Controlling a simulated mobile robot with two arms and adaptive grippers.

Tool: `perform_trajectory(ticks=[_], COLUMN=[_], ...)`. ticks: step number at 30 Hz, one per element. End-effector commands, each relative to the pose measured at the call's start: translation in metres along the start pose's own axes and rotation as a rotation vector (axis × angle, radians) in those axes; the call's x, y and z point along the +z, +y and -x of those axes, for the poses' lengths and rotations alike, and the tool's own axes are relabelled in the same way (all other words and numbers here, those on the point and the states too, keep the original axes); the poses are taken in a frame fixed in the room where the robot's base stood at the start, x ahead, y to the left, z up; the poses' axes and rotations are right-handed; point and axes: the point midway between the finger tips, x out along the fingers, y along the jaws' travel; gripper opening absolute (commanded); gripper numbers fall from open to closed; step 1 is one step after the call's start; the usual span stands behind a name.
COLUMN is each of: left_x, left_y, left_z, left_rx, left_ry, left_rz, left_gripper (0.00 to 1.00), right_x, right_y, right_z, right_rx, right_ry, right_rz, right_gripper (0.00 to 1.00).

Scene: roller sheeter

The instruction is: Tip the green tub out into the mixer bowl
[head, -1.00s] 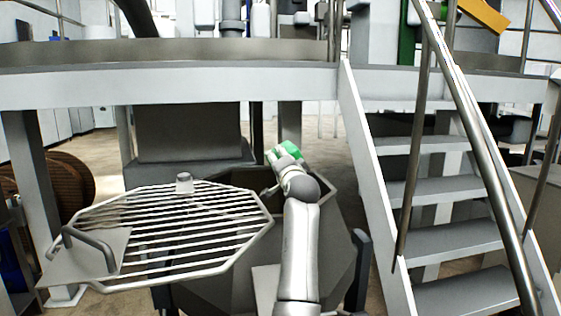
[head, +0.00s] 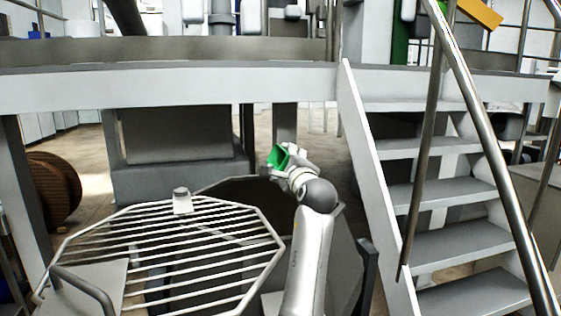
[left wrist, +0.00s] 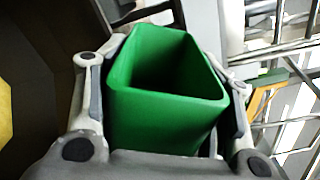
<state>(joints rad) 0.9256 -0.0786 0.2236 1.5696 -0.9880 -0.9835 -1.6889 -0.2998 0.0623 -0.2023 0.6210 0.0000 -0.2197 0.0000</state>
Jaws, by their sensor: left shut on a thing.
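The green tub (head: 277,157) is held up in the head view, tilted with its open mouth turned to the left. My left gripper (head: 290,164) is shut on it, above the mixer bowl. In the left wrist view the tub (left wrist: 165,115) sits between the two fingers of the gripper, and its inside looks dark with no contents visible. The mixer bowl (head: 240,189) is the large dark grey vessel below, partly hidden by the grid lid and my arm. My right gripper is not in view.
An octagonal barred grid lid (head: 215,240) stands open at the left of the bowl. Metal stairs (head: 440,195) with a handrail rise at the right. A raised platform edge (head: 170,85) crosses behind. A cable reel (head: 50,190) stands at the far left.

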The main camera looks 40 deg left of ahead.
Motion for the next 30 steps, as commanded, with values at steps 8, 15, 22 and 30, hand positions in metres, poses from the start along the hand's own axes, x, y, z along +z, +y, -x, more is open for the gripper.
perform_trajectory(ticks=[8, 15, 22, 30], left_x=[0.002, 0.005, 0.005, 0.005], left_y=[-0.009, -0.021, -0.029, -0.035], left_z=[0.003, 0.003, 0.003, 0.003], left_rx=[0.0, 0.003, 0.004, 0.005], left_ry=[-0.001, -0.003, -0.003, -0.004], left_rz=[-0.181, -0.502, -0.805, -1.026], left_gripper=[0.23, 0.23, 0.23, 0.23], right_x=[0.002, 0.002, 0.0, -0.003], right_y=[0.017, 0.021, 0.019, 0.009], right_z=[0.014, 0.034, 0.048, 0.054], right_rx=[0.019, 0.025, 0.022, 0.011], right_ry=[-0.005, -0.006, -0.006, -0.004], right_rz=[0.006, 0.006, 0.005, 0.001], right_gripper=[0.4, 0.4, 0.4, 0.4])
